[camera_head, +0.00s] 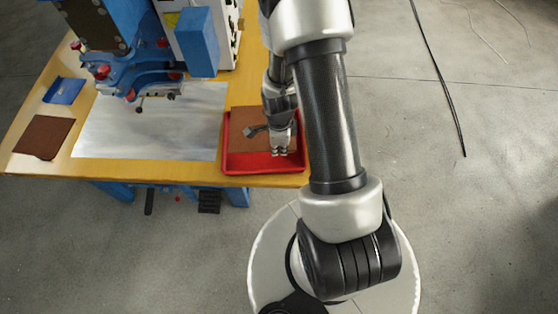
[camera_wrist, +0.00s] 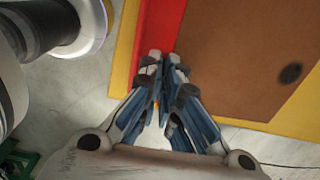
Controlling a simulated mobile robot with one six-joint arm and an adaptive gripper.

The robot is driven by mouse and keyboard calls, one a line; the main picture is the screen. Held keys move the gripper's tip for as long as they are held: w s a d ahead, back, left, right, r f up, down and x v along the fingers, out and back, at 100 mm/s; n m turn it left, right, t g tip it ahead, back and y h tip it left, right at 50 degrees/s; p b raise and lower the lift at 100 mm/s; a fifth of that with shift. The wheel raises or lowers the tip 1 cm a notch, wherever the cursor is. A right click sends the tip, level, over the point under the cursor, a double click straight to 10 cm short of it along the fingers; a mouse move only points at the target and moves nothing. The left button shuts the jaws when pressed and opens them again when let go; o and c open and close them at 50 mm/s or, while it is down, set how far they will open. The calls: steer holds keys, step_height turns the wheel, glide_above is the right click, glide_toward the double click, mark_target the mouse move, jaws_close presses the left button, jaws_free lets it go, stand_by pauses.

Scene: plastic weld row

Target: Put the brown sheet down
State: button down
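A brown sheet (camera_head: 249,117) lies in or just over the red tray (camera_head: 262,163) at the table's front right corner. My gripper (camera_head: 280,152) points down over the tray, with its tips near the sheet's front edge. In the wrist view my gripper (camera_wrist: 164,57) has its two fingertips close together, beside the red of the tray (camera_wrist: 139,45). A large brown surface (camera_wrist: 235,65) with a dark spot fills the upper right there. I cannot tell whether the sheet's edge is pinched between the tips. A second, darker brown sheet (camera_head: 43,137) lies at the table's left end.
The yellow table (camera_head: 200,178) carries a pale metal plate (camera_head: 150,135) left of the tray. A blue and white machine (camera_head: 140,65) stands behind the plate. A small blue piece (camera_head: 64,90) lies at the left. The floor right of the table is mostly clear, with a black cable (camera_head: 440,75).

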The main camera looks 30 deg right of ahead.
steer(key=b, duration=0.1)
glide_above(279, 165)
step_height(279, 165, down, 5)
steer(key=shift+s+r, duration=0.1)
steer(key=shift+r, duration=0.1)
step_height(279, 165, down, 4)
steer(key=b, duration=0.2)
steer(key=shift+b, duration=0.4)
steer(key=c, duration=2.3)
jaws_free()
steer(key=shift+f, duration=0.2)
steer(key=shift+o, duration=1.1)
steer(key=shift+r, duration=0.2)
